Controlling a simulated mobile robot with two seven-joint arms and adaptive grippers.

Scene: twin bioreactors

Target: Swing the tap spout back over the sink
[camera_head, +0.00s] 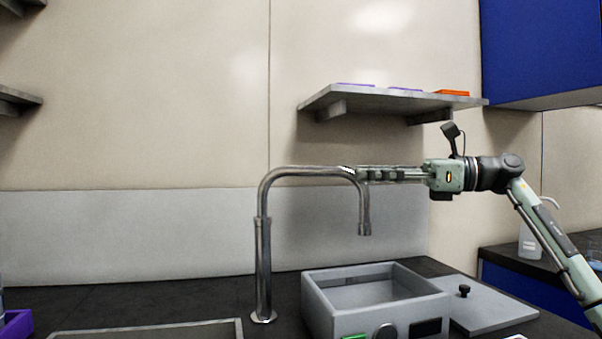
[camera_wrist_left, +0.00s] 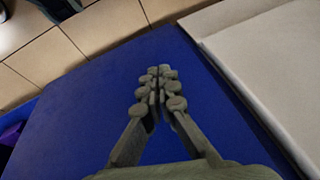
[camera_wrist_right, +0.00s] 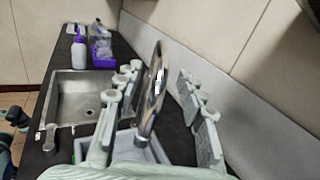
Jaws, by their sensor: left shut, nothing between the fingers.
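The tap (camera_head: 264,240) is a chrome column with a bent spout (camera_head: 310,171) that points right, its downturned end above a grey open box. The sink (camera_head: 150,331) shows only its rim at the lower left; its basin (camera_wrist_right: 83,92) shows in the right wrist view. My right gripper (camera_head: 362,174) reaches in from the right at the spout's bend. In the right wrist view its open fingers (camera_wrist_right: 160,75) stand on either side of the spout (camera_wrist_right: 155,95), with gaps beside it. My left gripper (camera_wrist_left: 155,85) is shut and empty over a blue surface.
The grey box (camera_head: 410,305) stands right of the tap, with a knobbed lid (camera_head: 495,306) beside it. A wall shelf (camera_head: 390,101) hangs above my right gripper. A white bottle (camera_wrist_right: 78,50) and a purple rack (camera_wrist_right: 102,58) stand beyond the sink.

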